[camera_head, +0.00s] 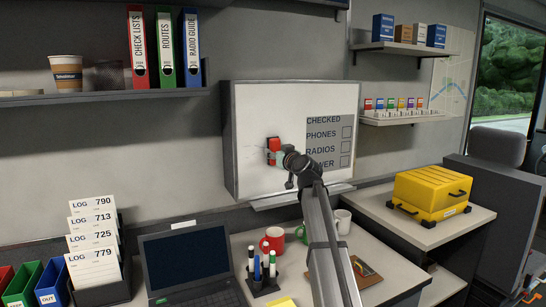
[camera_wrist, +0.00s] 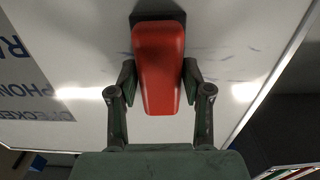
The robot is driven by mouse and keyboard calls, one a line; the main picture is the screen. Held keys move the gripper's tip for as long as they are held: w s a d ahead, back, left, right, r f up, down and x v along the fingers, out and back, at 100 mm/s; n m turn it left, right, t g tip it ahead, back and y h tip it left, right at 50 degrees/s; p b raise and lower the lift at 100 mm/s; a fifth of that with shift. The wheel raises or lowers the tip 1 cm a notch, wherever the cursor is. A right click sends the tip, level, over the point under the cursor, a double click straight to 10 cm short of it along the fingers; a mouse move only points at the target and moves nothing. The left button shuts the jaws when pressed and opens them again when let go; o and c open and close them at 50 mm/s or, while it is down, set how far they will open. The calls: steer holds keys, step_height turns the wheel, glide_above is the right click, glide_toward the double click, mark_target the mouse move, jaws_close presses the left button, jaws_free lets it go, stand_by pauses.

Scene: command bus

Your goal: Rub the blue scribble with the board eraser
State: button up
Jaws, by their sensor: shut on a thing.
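The whiteboard (camera_head: 262,110) hangs on the wall in the middle of the head view. My gripper (camera_head: 279,156) is shut on the board eraser (camera_head: 274,145), a red block with a dark pad. In the wrist view, the red eraser (camera_wrist: 159,70) sits between the two fingers of my gripper (camera_wrist: 159,85), its dark pad end at the board face; contact looks likely. Faint blue-grey streaks (camera_wrist: 228,52) show on the board beside the eraser in the wrist view. No clear blue scribble shows in the head view; the eraser and my gripper cover part of the board.
A grey checklist panel (camera_head: 332,142) is on the board's right side, partly behind my arm. A ledge (camera_head: 272,202) runs below the board. Mugs (camera_head: 272,240), a pen holder (camera_head: 262,280) and a laptop (camera_head: 188,262) stand on the desk below. A yellow case (camera_head: 432,192) stands to the right.

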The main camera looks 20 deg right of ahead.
steer(key=shift+w+d+f+b, duration=0.15)
steer(key=shift+w+d+b, duration=0.05)
steer(key=shift+d+b, duration=0.5)
steer(key=d+b, duration=0.4)
steer(key=d, duration=0.1)
steer(key=shift+w+d+b, duration=0.2)
steer(key=shift+w+b, duration=0.15)
steer(key=shift+b, duration=0.05)
